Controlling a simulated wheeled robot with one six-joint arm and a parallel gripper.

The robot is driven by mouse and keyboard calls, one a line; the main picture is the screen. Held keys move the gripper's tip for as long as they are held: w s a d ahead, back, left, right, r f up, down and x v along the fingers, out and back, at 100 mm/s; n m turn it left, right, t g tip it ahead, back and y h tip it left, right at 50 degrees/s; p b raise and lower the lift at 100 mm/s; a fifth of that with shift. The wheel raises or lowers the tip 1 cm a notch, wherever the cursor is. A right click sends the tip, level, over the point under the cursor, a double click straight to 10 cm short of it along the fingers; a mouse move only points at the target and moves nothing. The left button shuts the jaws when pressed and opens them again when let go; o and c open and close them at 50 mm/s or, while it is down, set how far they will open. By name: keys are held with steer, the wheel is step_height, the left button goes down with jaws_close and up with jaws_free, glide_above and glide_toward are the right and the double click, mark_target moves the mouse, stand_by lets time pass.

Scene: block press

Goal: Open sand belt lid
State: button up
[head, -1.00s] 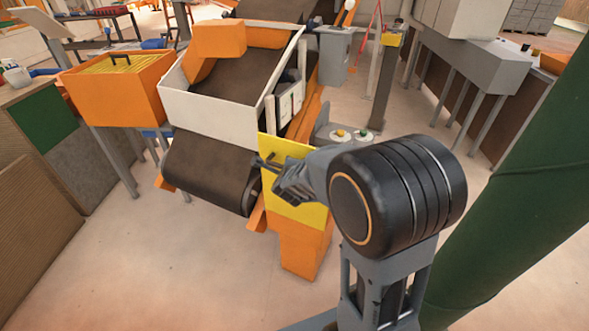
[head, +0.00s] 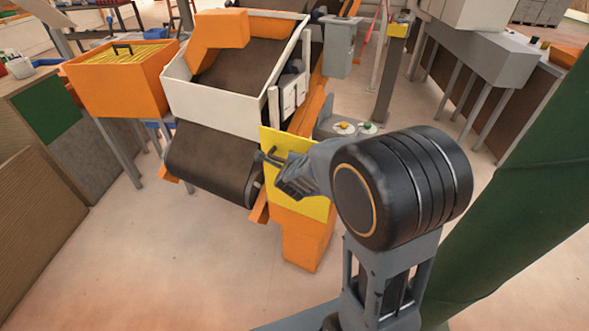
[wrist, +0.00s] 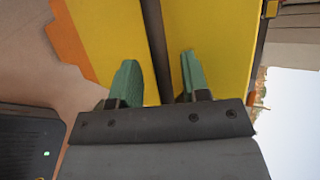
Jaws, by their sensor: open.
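The sand belt lid looks to be the yellow panel (head: 318,205) on the orange housing at the front of the belt machine. It also fills much of the wrist view (wrist: 205,35). A dark bar (wrist: 155,40), which looks like its handle, runs up between the fingers. My gripper (head: 268,159) is at the upper left part of the panel. In the wrist view my gripper (wrist: 160,80) is open, with one green fingertip on each side of the bar. I cannot tell whether the fingers touch it.
The dark belt roller (head: 210,165) sits just left of the panel. A white-walled hopper (head: 215,108) stands above it. An orange bin (head: 115,85) stands at left. The floor in front is clear.

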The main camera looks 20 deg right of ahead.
steer(key=v, duration=1.3)
steer(key=shift+s+b, duration=0.2)
steer(key=shift+b, duration=0.1)
steer(key=shift+a+r, duration=0.1)
